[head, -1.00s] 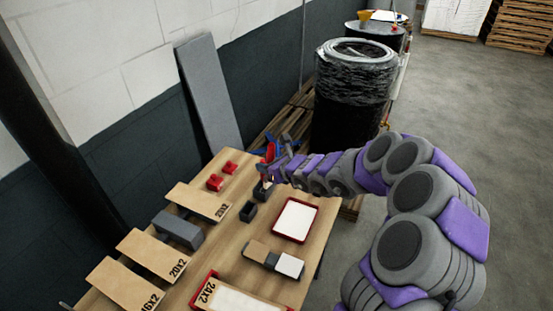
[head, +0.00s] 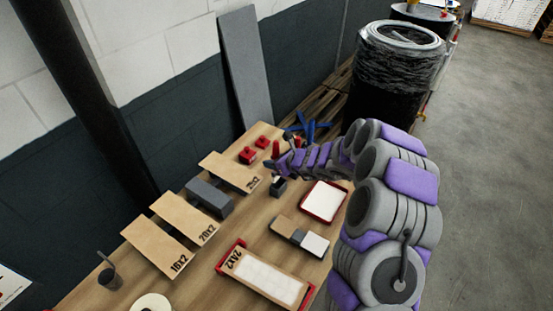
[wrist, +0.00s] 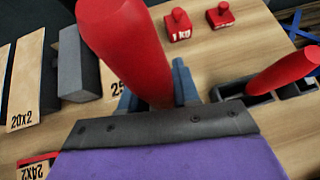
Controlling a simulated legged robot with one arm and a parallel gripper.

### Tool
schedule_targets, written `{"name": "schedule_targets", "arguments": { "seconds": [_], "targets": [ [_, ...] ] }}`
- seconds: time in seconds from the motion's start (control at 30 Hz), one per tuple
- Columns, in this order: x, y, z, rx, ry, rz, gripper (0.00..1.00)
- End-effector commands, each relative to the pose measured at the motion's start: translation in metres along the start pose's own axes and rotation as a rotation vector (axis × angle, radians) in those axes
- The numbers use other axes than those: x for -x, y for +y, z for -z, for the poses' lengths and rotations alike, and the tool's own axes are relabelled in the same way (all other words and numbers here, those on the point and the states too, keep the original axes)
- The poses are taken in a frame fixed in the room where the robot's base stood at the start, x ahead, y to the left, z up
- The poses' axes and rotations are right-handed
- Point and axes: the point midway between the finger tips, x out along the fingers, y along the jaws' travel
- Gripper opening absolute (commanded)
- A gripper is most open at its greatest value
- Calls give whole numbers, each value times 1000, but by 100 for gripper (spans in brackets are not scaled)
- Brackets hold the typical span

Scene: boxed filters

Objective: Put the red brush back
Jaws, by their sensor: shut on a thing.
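A red brush (wrist: 125,45) rises upright between my fingers, its red handle large in the wrist view; its lower end is hidden by my gripper. My gripper (wrist: 157,88) is shut on it. In the head view my gripper (head: 283,163) is over the far part of the table, with the red handle (head: 276,149) at its tip. A dark holder (head: 279,187) stands just below it, partly covered by my arm. In the wrist view the holder (wrist: 232,90) lies to the right of my gripper, with a second red handle (wrist: 288,72) leaning over it.
Two red weights (head: 247,155) sit beyond my gripper. A grey block (head: 210,198) and labelled cardboard pieces (head: 162,245) are at left. A red-rimmed white tray (head: 323,202) is at right. A blue item (head: 312,130) lies past the table's far end.

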Motion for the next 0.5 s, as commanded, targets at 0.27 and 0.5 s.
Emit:
{"name": "schedule_targets", "arguments": {
  "seconds": [0.27,0.5],
  "targets": [
    [-16,-3,30,-3,-3,0,0],
    [-28,-1,43,-1,-1,1,0]
  ]
}}
